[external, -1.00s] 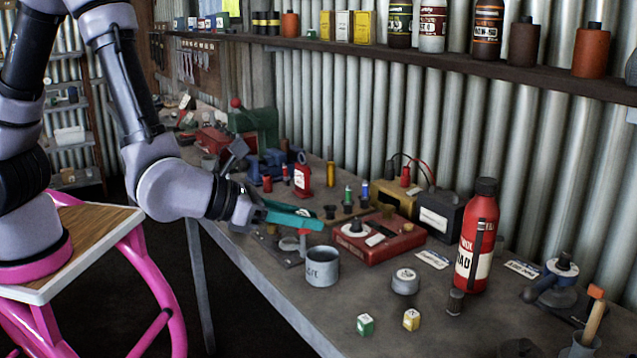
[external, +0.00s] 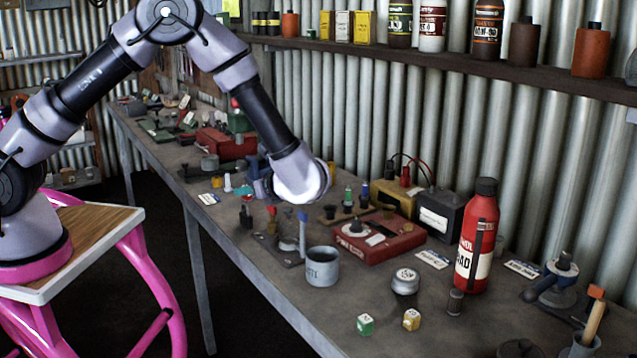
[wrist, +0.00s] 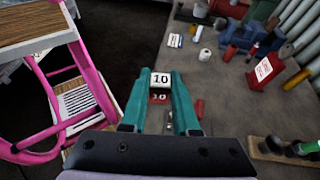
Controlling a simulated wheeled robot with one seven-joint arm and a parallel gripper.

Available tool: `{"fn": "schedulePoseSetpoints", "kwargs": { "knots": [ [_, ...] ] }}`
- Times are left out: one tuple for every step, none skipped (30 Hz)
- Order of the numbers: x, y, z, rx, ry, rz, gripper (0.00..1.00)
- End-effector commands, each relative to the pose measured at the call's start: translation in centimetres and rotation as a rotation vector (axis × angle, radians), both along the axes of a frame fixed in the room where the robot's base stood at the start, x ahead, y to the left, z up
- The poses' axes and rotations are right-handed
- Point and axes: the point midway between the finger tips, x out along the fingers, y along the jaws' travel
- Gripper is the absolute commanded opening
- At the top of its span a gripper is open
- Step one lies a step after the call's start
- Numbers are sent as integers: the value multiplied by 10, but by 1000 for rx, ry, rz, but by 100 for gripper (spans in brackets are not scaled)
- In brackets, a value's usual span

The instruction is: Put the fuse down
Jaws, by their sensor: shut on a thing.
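The fuse (wrist: 160,80) is a small block with a white top marked 10 and a red side. It sits between the teal fingertips of my gripper (wrist: 160,88) in the wrist view, close to the bench's front edge. My gripper is shut on it. In the external view only a bit of teal finger (external: 243,191) shows left of my wrist, and I cannot make out the fuse there. Whether it touches the bench cannot be told. A green fuse-like block (external: 366,324) and a yellow one (external: 411,319) stand at the bench's front.
A red tag-like block (wrist: 263,69) and blue tool (wrist: 258,38) stand to the right in the wrist view. A small card (wrist: 175,40) and white roll (wrist: 205,55) lie ahead. A grey mug (external: 322,268) and red meter box (external: 378,240) stand nearer the external camera.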

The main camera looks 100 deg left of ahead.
Motion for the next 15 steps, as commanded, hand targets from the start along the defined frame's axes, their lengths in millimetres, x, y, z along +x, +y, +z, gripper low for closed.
{"fn": "schedulePoseSetpoints", "kwargs": {
  "knots": [
    [-12, 6, -7, -2, 1, 120, 0],
    [-19, 7, -10, -2, 0, 193, 0],
    [-27, 8, -15, -2, -1, 289, 0],
    [-32, 9, -18, -2, -3, 362, 0],
    [-38, 9, -21, -3, -3, 435, 0],
    [-44, 8, -25, -3, -5, 531, 0],
    [-48, 8, -28, -3, -5, 604, 0],
    [-52, 8, -31, -4, -6, 677, 0],
    [-56, 7, -34, -5, -7, 774, 0],
    [-59, 7, -37, -7, -8, 850, 0],
    [-61, 6, -39, -8, -10, 925, 0],
    [-64, 6, -43, -9, -11, 1029, 0],
    [-66, 6, -45, -9, -13, 1111, 0],
    [-66, 6, -47, -12, -14, 1192, 0],
    [-67, 6, -49, -13, -16, 1297, 0]
  ]
}}
